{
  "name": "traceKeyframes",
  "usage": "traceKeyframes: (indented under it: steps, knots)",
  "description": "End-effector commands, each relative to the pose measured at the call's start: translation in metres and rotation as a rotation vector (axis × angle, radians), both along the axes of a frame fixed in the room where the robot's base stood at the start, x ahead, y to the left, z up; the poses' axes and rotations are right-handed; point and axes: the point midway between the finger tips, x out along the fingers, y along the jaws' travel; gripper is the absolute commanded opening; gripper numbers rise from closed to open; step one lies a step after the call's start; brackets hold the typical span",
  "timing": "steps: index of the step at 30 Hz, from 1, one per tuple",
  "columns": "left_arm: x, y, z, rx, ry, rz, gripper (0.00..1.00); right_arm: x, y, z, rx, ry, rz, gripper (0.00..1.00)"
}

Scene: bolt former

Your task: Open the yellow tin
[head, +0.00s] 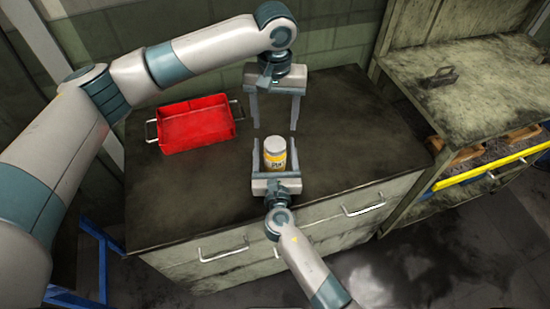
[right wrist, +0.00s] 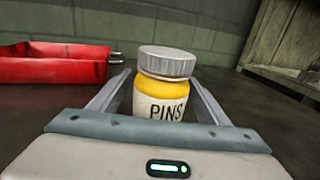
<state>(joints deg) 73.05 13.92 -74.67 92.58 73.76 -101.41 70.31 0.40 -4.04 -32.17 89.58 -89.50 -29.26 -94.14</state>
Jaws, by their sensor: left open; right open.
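The yellow tin (head: 275,156) stands upright on the dark worktop, with a grey lid on top and a white label. In the right wrist view the tin (right wrist: 164,92) shows the word PINS and its lid is on. My right gripper (head: 274,156) is open, low at the worktop, with one finger on each side of the tin; I cannot tell whether they touch it. My left gripper (head: 276,128) is open and empty, pointing down above and behind the tin, apart from it. The tin's lower part is hidden behind the right gripper's body.
A red tray (head: 195,123) with metal handles lies on the worktop (head: 190,200) to the left. A wooden bench (head: 440,95) with a small metal piece (head: 439,77) stands to the right. The worktop right of the tin is clear. A tiled wall closes the back.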

Motion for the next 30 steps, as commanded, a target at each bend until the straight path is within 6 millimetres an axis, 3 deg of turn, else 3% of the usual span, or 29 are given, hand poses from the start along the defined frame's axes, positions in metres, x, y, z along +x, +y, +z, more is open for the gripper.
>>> traceKeyframes:
  steps: [6,15,24,30]
  knots:
    - [0.0,0.0,0.0,0.0,0.0,0.0,0.61,0.0119,0.0009,0.0004,0.001,0.0,0.0,0.7]
    - [0.0,0.0,0.0001,0.0,0.0,0.0,0.61,0.0126,0.0007,0.0003,0.001,0.0,0.0,0.7]
    - [0.0,0.0,0.0001,0.0,0.0,0.0,0.61,0.0124,0.0007,0.0002,0.001,0.0,0.0,0.0]
    - [0.0,-0.0001,0.0001,0.0,0.0,-0.03,0.61,0.0124,0.0007,0.0002,0.001,0.0,0.0,0.0]
